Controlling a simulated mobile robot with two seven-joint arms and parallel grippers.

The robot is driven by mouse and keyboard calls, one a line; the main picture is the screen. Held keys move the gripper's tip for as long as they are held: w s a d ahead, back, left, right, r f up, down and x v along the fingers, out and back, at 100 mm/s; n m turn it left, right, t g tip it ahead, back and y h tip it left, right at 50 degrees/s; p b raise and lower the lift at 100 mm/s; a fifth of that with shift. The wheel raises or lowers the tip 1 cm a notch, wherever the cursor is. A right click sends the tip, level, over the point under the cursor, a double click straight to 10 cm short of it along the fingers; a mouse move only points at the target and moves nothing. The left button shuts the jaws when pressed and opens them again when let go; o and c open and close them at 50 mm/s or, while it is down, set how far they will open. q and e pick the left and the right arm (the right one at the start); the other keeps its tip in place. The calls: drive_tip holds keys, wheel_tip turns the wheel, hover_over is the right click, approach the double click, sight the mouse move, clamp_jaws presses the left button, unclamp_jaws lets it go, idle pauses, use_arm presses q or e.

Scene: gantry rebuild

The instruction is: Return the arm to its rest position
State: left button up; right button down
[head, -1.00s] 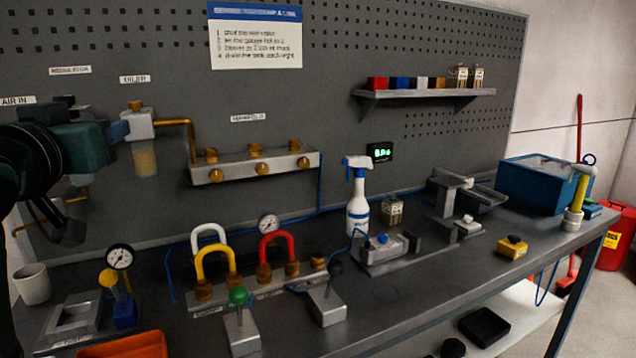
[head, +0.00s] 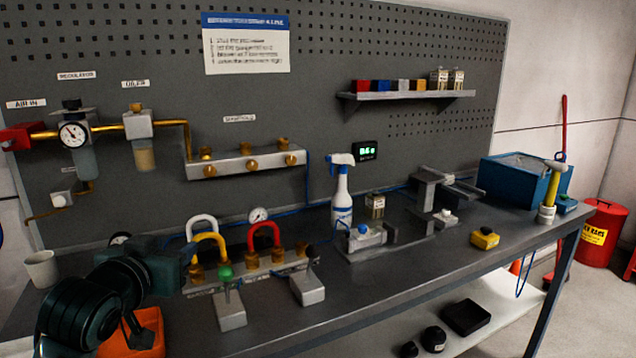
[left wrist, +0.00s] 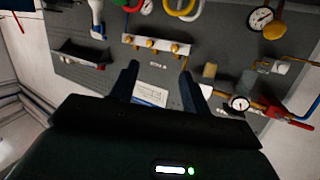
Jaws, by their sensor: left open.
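The wrist view looks upside down across the pegboard. My right gripper is in neither view.
A regulator gauge (head: 73,133) hangs on the pegboard.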

use_arm(q)
drive_tip(key=s+d+f+g, duration=0.1)
drive_tip(key=s+f, duration=0.3)
drive_tip(key=f, duration=0.4)
drive_tip(key=s+d+f+m+g+h+p, duration=0.1)
drive_tip(key=s+d+f, duration=0.2)
drive_tip(key=f, duration=0.6)
drive_tip(key=s+d+f+g+h, duration=0.1)
drive_tip(key=s+d+f, duration=0.1)
drive_tip(key=s+f, duration=0.3)
wheel_tip(320, 180, down, 4)
drive_tip(key=shift+d+f+g+p, duration=0.15)
drive_tip(key=shift+d+g+p, duration=0.15)
drive_tip(key=shift+g, duration=0.1)
drive_tip(key=shift+m+g+h, duration=0.3)
drive_tip(key=shift+g+h, duration=0.1)
drive_tip(key=shift+g, duration=0.2)
drive_tip(key=s+d+f, duration=0.1)
drive_tip(key=s+f, duration=0.1)
drive_tip(key=s, duration=0.1)
drive_tip(key=s+d+f, duration=0.1)
drive_tip(key=s+f, duration=0.2)
drive_tip(key=s, duration=0.1)
drive_tip(key=s+f, duration=0.2)
drive_tip(key=s, duration=0.2)
drive_tip(key=shift+s+d+f+p, duration=0.2)
drive_tip(key=shift+d+f+p, duration=0.1)
drive_tip(key=shift+d, duration=0.1)
